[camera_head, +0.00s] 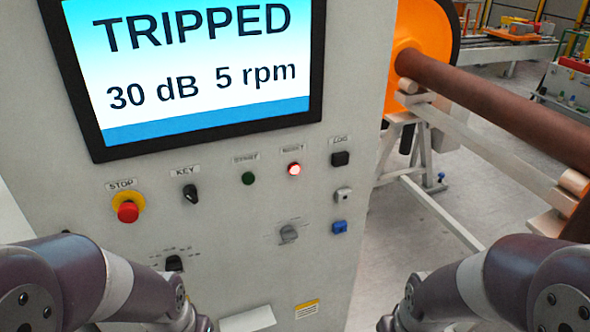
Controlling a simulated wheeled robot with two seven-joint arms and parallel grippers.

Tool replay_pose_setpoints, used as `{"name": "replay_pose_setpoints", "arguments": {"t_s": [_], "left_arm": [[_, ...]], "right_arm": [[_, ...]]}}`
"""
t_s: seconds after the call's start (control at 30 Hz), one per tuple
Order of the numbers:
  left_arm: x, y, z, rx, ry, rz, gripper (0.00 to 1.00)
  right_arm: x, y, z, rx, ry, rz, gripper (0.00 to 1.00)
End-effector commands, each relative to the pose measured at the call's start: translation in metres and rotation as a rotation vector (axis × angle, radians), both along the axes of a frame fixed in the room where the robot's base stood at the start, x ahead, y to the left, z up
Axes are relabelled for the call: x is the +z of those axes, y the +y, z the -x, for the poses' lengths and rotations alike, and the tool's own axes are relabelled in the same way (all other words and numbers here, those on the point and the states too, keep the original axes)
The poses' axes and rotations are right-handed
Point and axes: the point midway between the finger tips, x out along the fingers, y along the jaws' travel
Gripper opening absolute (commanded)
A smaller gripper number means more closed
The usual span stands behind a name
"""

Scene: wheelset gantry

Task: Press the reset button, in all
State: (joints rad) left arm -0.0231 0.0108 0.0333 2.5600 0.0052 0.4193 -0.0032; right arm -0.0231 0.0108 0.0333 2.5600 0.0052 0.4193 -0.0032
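The reset button (294,169) is a small round button glowing red-white on the pale control panel (300,245), below a small label that seems to read RESET. Nothing touches it. The screen (200,58) above reads TRIPPED, 30 dB, 5 rpm. My left and right arms show only as dark purple and grey links at the lower left and lower right corners. Both grippers are outside the picture, below its edge, so their state is hidden.
A dark green button (248,178) sits left of the reset button, then a key switch (190,194) and a red stop button (128,211) on yellow. Black, white and blue parts line the panel's right edge. A brown shaft (500,105) with an orange wheel stands right.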

Motion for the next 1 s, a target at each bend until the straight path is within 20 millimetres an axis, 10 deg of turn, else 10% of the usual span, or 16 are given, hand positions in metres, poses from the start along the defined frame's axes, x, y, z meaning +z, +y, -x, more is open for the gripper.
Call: {"name": "replay_pose_setpoints", "arguments": {"t_s": [0.17,1.0], "left_arm": [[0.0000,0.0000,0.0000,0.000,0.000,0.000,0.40],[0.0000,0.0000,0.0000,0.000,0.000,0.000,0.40]], "right_arm": [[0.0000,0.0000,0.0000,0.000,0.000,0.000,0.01],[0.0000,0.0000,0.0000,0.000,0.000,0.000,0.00]]}}
